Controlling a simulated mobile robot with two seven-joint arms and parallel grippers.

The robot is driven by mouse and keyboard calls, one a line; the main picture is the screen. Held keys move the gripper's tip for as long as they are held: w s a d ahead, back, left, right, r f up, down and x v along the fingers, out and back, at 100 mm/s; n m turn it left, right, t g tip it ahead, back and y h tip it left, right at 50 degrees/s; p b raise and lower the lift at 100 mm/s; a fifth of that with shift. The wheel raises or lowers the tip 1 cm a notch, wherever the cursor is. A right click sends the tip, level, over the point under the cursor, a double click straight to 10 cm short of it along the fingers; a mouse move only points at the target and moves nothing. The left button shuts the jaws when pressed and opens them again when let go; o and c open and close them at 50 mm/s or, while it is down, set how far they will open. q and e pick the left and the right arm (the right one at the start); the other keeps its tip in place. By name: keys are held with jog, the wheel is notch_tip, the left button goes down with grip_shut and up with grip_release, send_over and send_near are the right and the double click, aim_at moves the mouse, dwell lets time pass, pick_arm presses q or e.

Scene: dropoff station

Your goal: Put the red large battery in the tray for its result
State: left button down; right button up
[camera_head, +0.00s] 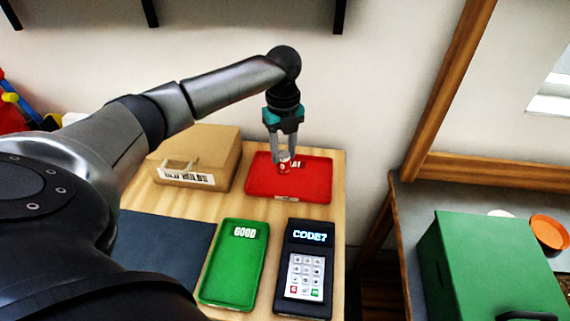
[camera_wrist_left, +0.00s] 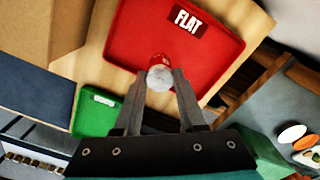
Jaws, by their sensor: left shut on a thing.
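My left gripper (camera_head: 284,155) points down over the red tray (camera_head: 312,184) at the back of the wooden table. It is shut on the red large battery (camera_head: 284,168), which is mostly hidden by the fingers. In the left wrist view the battery (camera_wrist_left: 159,73) shows a silver end and a red side between the fingertips (camera_wrist_left: 160,88), with the red tray (camera_wrist_left: 140,35) behind it. That tray carries a label reading FLAT. I cannot tell whether the battery touches the tray. The green tray (camera_head: 232,275), labelled GOOD, lies nearer the front. My right gripper is not in view.
A green case (camera_head: 490,265) is on the grey table at right.

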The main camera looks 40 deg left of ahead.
aim_at(284, 164)
pick_arm(q)
notch_tip(284, 164, down, 4)
jog(key=shift+f, duration=0.2)
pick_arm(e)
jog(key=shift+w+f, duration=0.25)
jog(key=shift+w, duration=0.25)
pick_arm(q)
jog(key=shift+f, duration=0.1)
jog(key=shift+c, duration=2.4)
grip_release()
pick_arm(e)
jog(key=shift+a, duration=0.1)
pick_arm(q)
notch_tip(284, 164, up, 12)
jog(key=shift+r+p, duration=0.15)
jog(key=shift+p, duration=0.35)
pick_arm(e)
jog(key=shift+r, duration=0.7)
